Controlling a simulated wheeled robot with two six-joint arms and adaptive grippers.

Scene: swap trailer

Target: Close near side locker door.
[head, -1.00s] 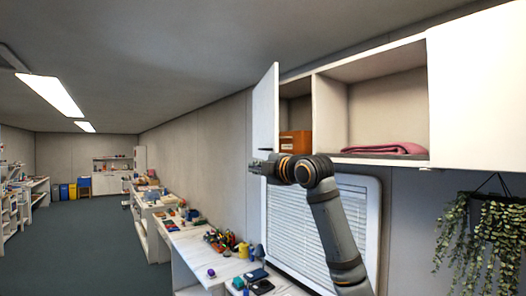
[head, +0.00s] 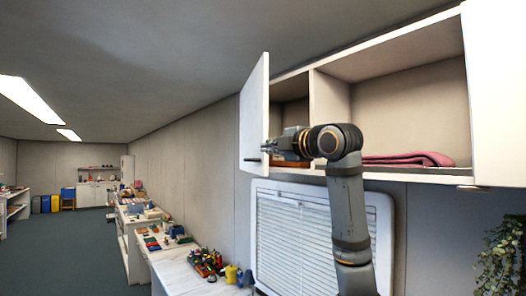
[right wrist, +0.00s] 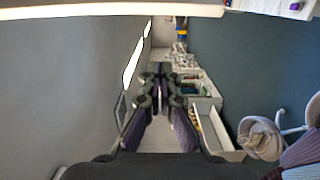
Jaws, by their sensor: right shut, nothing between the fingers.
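An open white locker door (head: 254,112) stands out from the left end of the wall locker (head: 315,110) in the head view. A dark handle (head: 251,159) shows near its lower edge. My right gripper (head: 270,148) is shut and empty, at the door's inner side near its lower free part; I cannot tell whether it touches. In the right wrist view its fingers (right wrist: 160,70) are together. The right wrist hides part of the orange box (head: 292,164) in the left compartment. My left gripper is not in view.
A folded pink cloth (head: 408,159) lies in the open right compartment. A white panel (head: 500,95) stands at the far right. Below are a window with blinds (head: 300,235) and a cluttered bench (head: 180,270). A hanging plant (head: 505,262) is at lower right.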

